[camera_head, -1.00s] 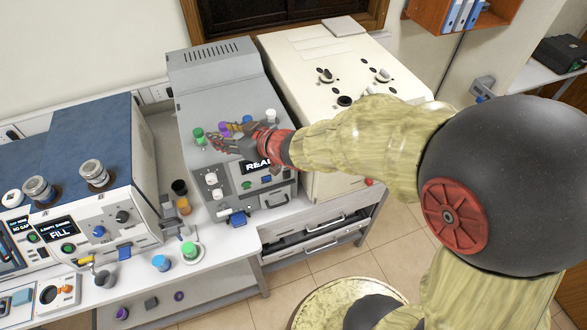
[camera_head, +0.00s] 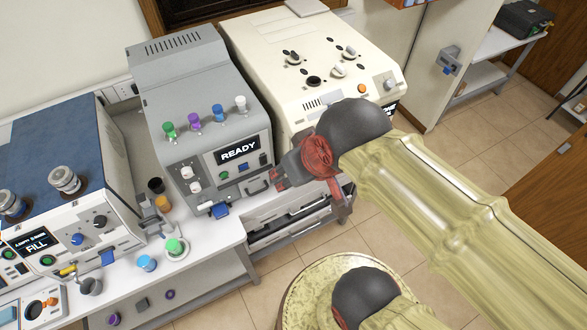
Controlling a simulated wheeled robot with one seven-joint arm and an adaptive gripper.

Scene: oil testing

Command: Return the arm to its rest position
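My arm reaches in from the right edge, a pale yellow sleeved link ending in a dark round joint with a red disc. Beyond that joint a small grey and red end part, seemingly my gripper (camera_head: 282,174), shows in front of the cream machine's lower left side and the drawers. The joint hides most of it, and its fingers cannot be made out. I see nothing held. The grey test machine (camera_head: 195,88) stands to its left, its screen reading READY, with green, purple, blue and white-capped vials (camera_head: 205,116) on top.
The cream machine (camera_head: 298,38) with knobs stands just behind my arm. The blue-topped machine (camera_head: 50,135), its screen reading FILL, is at left. A green-capped vial (camera_head: 174,246) and a blue-capped vial (camera_head: 147,263) stand on the white bench. The tiled floor (camera_head: 480,105) at right is clear.

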